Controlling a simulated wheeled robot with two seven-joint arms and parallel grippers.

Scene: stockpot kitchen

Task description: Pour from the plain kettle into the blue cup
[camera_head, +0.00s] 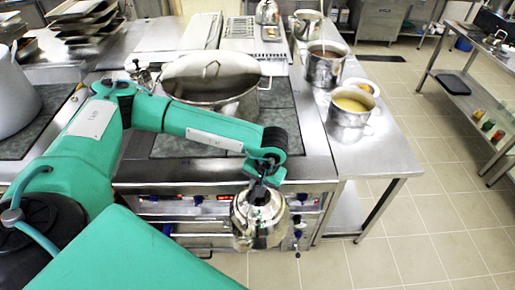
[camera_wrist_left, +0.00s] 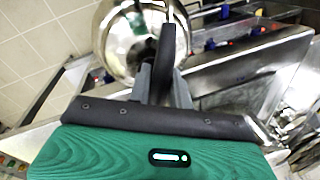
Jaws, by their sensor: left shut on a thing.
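A shiny steel kettle (camera_head: 258,222) hangs from my left gripper (camera_head: 262,183) in front of the stove's front edge, over the floor. The gripper is shut on its dark handle. In the left wrist view the round kettle body (camera_wrist_left: 118,45) is beyond the left gripper (camera_wrist_left: 158,85), whose fingers are closed around the dark handle. I cannot make out the spout clearly. I cannot pick out a blue cup in either view. My right gripper is not in view.
Pots of soup (camera_head: 350,112) and (camera_head: 325,66) stand on the right steel counter (camera_head: 375,155). Another kettle (camera_head: 268,13) is at the back. Small coloured items sit on a right shelf (camera_head: 470,98).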

